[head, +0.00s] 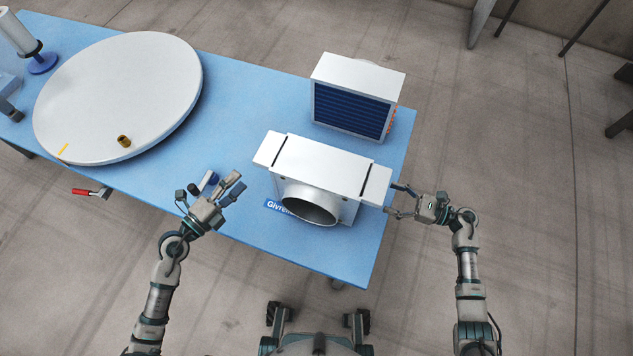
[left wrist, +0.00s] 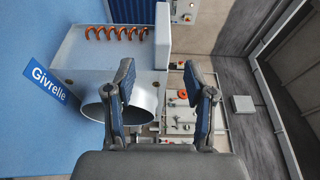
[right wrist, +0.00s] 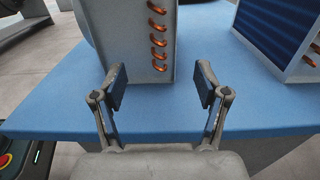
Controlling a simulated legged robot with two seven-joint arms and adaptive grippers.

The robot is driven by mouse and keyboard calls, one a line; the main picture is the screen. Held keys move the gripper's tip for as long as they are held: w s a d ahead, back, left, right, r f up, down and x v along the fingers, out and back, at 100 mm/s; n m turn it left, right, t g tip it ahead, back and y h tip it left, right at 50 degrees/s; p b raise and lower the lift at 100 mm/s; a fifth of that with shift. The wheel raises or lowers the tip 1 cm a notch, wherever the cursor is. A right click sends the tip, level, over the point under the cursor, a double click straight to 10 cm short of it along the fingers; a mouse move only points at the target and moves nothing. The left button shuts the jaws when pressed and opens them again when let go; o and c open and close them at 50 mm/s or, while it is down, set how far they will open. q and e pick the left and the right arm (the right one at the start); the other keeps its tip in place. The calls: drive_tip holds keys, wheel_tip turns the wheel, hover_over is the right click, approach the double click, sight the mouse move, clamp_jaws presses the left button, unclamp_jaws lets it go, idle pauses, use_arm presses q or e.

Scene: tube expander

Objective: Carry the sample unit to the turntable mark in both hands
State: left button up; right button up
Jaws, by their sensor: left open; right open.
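The sample unit appears to be the white box (head: 325,160) with side flanges and a round duct mouth in front, on the blue table. Its copper bends show in the left wrist view (left wrist: 82,65) and right wrist view (right wrist: 135,62). My left gripper (head: 238,182) is open and empty, left of the unit and apart from it. My right gripper (head: 391,199) is open at the right flange; I cannot tell whether it touches. The round white turntable (head: 110,90) lies at the table's left, with a short yellow mark (head: 63,151) near its front left edge.
A second white unit with dark blue fins (head: 352,110) stands close behind the first. A brass knob (head: 124,141) sits on the turntable. A small dark blue and white item (head: 208,181) lies near my left gripper. A red-handled clamp (head: 90,192) is at the front edge.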

sight(258, 166)
use_arm(q)
drive_tip(key=x, duration=0.4)
drive_tip(key=d+x, duration=0.1)
drive_tip(key=x, duration=0.1)
drive_tip(key=shift+s+r, duration=0.25)
drive_tip(key=shift+s, duration=0.15)
use_arm(e)
drive_tip(key=x, duration=0.3)
drive_tip(key=shift+w+a+f, duration=0.1)
drive_tip(key=shift+w+a, duration=0.2)
use_arm(q)
drive_tip(key=shift+x, duration=1.1)
use_arm(e)
drive_tip(key=x, duration=0.3)
use_arm(q)
drive_tip(key=shift+w+a+f, duration=0.2)
drive_tip(key=shift+a, duration=0.25)
use_arm(e)
drive_tip(key=shift+a, duration=0.45)
use_arm(q)
drive_tip(key=shift+d, duration=0.15)
use_arm(e)
drive_tip(key=shift+d, duration=0.15)
